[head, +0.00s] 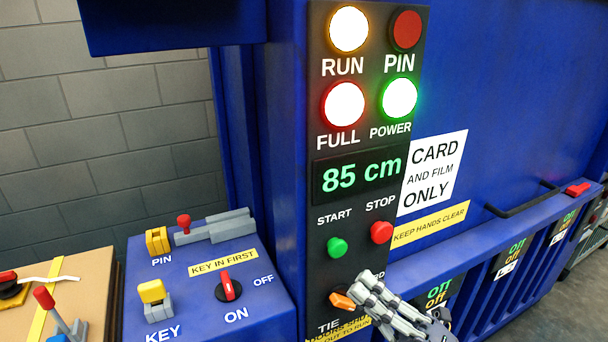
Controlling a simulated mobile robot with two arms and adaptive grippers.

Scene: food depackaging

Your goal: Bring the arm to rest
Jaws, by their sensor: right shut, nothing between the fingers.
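My right gripper (364,285) comes in from the bottom right, its fingers shut and empty. Its fingertips are at the lower part of the black control panel (318,262), beside an orange knob (342,300). I cannot tell whether they touch the knob. The hand hides part of the lettering around the knob. My left gripper is not in view.
The panel is on a blue machine (520,80). RUN, FULL and POWER lamps are lit; the PIN lamp (407,29) is dark red. The display (358,176) reads 85 cm. A blue switch box (200,290) and a cardboard box (95,275) stand left. A black handle (520,203) sticks out right.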

